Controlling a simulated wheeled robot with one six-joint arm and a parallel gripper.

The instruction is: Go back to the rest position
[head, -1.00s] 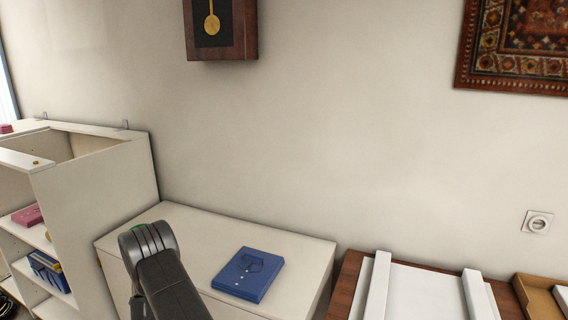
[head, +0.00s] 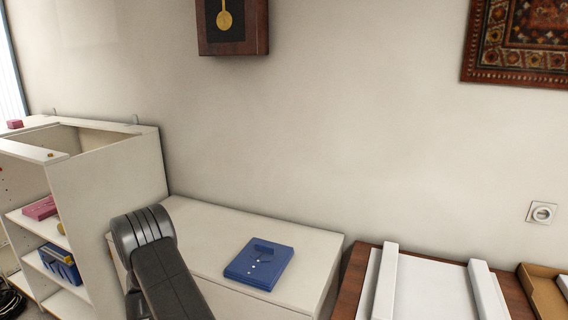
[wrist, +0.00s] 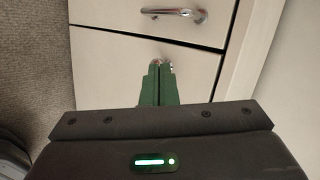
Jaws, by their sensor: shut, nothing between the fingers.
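My gripper (wrist: 158,84) shows in the wrist view with its two green fingers pressed together and nothing between them. It points at the front of a pale cabinet (wrist: 120,55) with metal handles. In the head view my dark arm rises at the lower left, in front of the low white cabinet (head: 205,225); the gripper itself is not visible there.
An open white shelf unit (head: 105,185) with pink and blue items stands at the left. A brown table (head: 515,292) with white boards stands at the right. Grey carpet (wrist: 35,60) is clear at the wrist view's left.

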